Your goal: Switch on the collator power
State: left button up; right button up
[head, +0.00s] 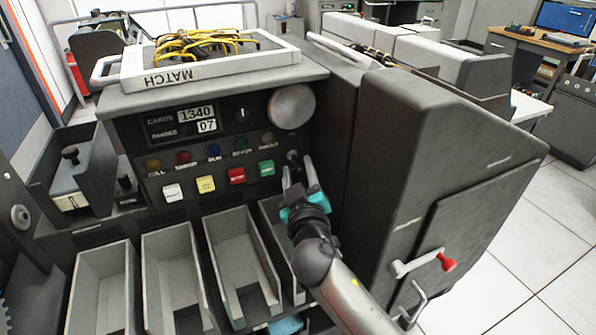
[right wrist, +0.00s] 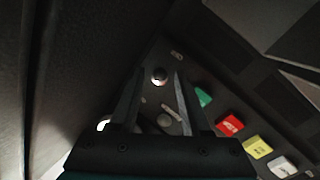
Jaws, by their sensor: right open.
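The collator (head: 222,88) is a dark grey machine with a sloping control panel. A small switch with a round metal tip (head: 292,155) sits at the right end of the panel, partly behind my gripper. In the right wrist view its bright tip (right wrist: 160,75) shows between the fingertips. My right gripper (head: 298,168) is open, its fingers pointing at the panel on either side of the switch. I cannot tell whether a finger touches it, or which way the switch is set. My left gripper is not in view.
Coloured buttons, white, yellow, red and green (head: 267,168), lie just left of my right gripper. Open card bins (head: 242,262) stand below the panel. A grey cabinet with a red-knobbed crank (head: 446,262) rises close on the right. A plugboard with yellow cables (head: 210,70) lies on top.

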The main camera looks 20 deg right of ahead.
grip_shut()
dwell(0.4)
